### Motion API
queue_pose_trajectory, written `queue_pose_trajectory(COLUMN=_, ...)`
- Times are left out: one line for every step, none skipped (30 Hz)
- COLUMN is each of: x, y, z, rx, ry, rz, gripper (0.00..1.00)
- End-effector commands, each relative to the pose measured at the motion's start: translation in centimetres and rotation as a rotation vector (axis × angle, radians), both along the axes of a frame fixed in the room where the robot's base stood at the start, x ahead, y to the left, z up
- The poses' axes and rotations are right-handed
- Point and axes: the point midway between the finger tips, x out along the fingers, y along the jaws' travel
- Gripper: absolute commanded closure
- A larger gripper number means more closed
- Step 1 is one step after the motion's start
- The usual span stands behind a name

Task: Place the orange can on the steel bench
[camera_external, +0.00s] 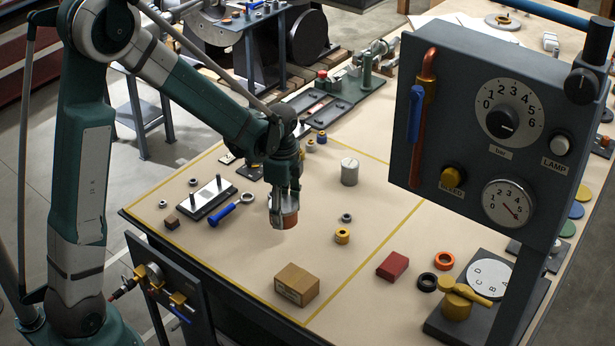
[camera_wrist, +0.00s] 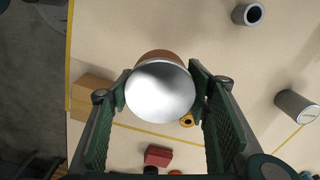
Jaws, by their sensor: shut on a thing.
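The orange can (camera_external: 290,220) is between the fingers of my gripper (camera_external: 284,206), over the left part of the beige worktable. In the wrist view its pale round end (camera_wrist: 160,92) faces the camera and its orange side (camera_wrist: 160,56) shows behind. My gripper (camera_wrist: 160,85) is shut on the can, with one finger on each side. I cannot tell exactly how far it is above the table. A low grey metal bench (camera_external: 142,112) stands on the floor behind the worktable, and another grey bench (camera_external: 262,20) with parts on it stands farther back.
The worktable carries a cardboard-brown box (camera_external: 297,285), a red block (camera_external: 392,265), a grey can (camera_external: 349,171), a blue-handled tool (camera_external: 227,211) and a plate with pins (camera_external: 208,197). A large gauge panel (camera_external: 455,120) rises at the right.

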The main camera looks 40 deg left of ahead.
Motion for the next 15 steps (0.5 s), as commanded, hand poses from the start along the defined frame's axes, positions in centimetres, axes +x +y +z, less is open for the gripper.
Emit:
queue_pose_trajectory(x=0.0, y=0.0, z=0.0, rx=0.000, ry=0.000, rz=0.000, gripper=0.71)
queue_pose_trajectory(x=0.0, y=0.0, z=0.0, rx=0.000, ry=0.000, rz=0.000, gripper=0.71)
queue_pose_trajectory(x=0.0, y=0.0, z=0.0, rx=0.000, ry=0.000, rz=0.000, gripper=0.71)
queue_pose_trajectory(x=0.0, y=-0.1, z=0.0, rx=0.000, ry=0.000, rz=0.000, gripper=0.71)
queue_pose_trajectory(x=0.0, y=-0.1, z=0.0, rx=0.000, ry=0.000, rz=-0.001, gripper=0.71)
queue_pose_trajectory(x=0.0, y=-0.2, z=0.0, rx=0.000, ry=0.000, rz=-0.001, gripper=0.71)
queue_pose_trajectory(x=0.0, y=-0.4, z=0.0, rx=0.000, ry=0.000, rz=-0.002, gripper=0.71)
queue_pose_trajectory(x=0.0, y=-0.5, z=0.0, rx=0.000, ry=0.000, rz=-0.003, gripper=0.71)
queue_pose_trajectory(x=0.0, y=-0.8, z=0.0, rx=0.000, ry=0.000, rz=-0.004, gripper=0.71)
queue_pose_trajectory(x=0.0, y=-1.1, z=0.0, rx=0.000, ry=0.000, rz=-0.006, gripper=0.71)
queue_pose_trajectory(x=0.0, y=-1.4, z=0.0, rx=0.000, ry=0.000, rz=-0.008, gripper=0.71)
queue_pose_trajectory(x=0.0, y=-1.8, z=0.0, rx=0.000, ry=0.000, rz=-0.010, gripper=0.71)
queue_pose_trajectory(x=0.0, y=-2.2, z=0.0, rx=0.000, ry=0.000, rz=-0.013, gripper=0.71)
queue_pose_trajectory(x=0.0, y=-2.6, z=0.0, rx=0.000, ry=0.000, rz=-0.015, gripper=0.71)
queue_pose_trajectory(x=0.0, y=-3.2, z=0.0, rx=0.000, ry=0.000, rz=-0.019, gripper=0.71)
